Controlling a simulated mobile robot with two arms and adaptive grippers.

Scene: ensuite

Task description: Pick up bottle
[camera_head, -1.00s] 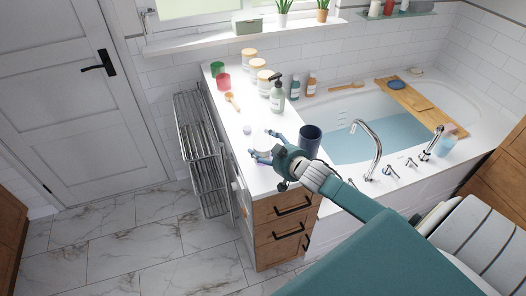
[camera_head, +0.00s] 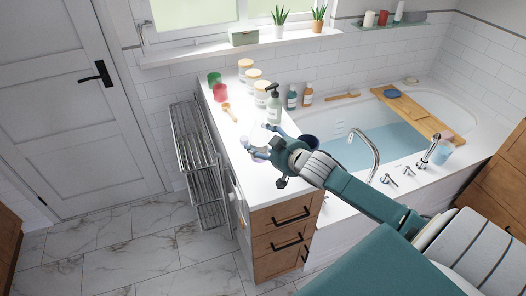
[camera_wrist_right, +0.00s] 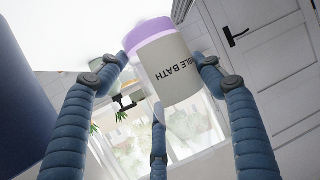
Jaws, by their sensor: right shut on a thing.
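My right gripper (camera_head: 262,142) reaches over the white counter (camera_head: 236,122) in the head view. Its blue fingers close around a bottle, which is small and mostly hidden there. In the right wrist view the bottle (camera_wrist_right: 176,70) has a grey label with partly visible lettering, "BLE BATH", and a purple band at one end. The fingers (camera_wrist_right: 158,90) of the gripper touch it from its sides. I cannot tell whether it rests on the counter or is raised. My left gripper is not in view.
A dark blue cup (camera_head: 309,146) stands close behind my right gripper. A pump bottle (camera_head: 274,104), several jars and a red cup (camera_head: 221,92) stand farther back. The bathtub (camera_head: 345,150) is to the right, a wire rack (camera_head: 197,150) to the left.

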